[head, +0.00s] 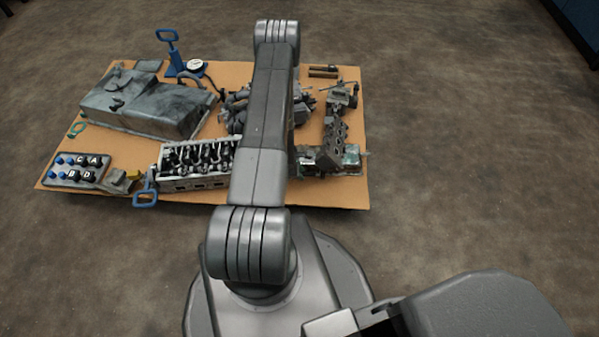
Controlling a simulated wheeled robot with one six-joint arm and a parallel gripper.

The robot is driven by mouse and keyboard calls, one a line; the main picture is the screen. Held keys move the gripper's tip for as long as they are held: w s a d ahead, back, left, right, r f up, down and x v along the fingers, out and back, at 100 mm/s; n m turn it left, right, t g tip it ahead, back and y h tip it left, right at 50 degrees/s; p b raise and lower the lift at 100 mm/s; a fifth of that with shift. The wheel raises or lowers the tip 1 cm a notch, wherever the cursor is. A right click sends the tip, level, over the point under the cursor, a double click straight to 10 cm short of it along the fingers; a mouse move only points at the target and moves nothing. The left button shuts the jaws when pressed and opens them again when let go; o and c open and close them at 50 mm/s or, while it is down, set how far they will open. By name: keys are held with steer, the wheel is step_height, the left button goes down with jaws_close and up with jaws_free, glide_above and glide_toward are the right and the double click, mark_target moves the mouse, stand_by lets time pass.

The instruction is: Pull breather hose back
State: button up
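The breather hose cannot be made out with certainty. A dark curved piece (195,80), perhaps the hose, shows at the right end of the large grey cover (140,103) on the left of the board. My arm runs up the middle of the head view and hides part of the board behind it. My gripper does not show, so neither its opening nor anything in it can be seen.
The tan board (230,78) holds a cylinder head (195,165), blue-handled tools (168,40), a round gauge (196,65), a tray of lettered knobs (75,172) and metal parts (335,135) at the right. The concrete floor (470,150) right of it is clear.

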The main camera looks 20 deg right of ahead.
jaws_close()
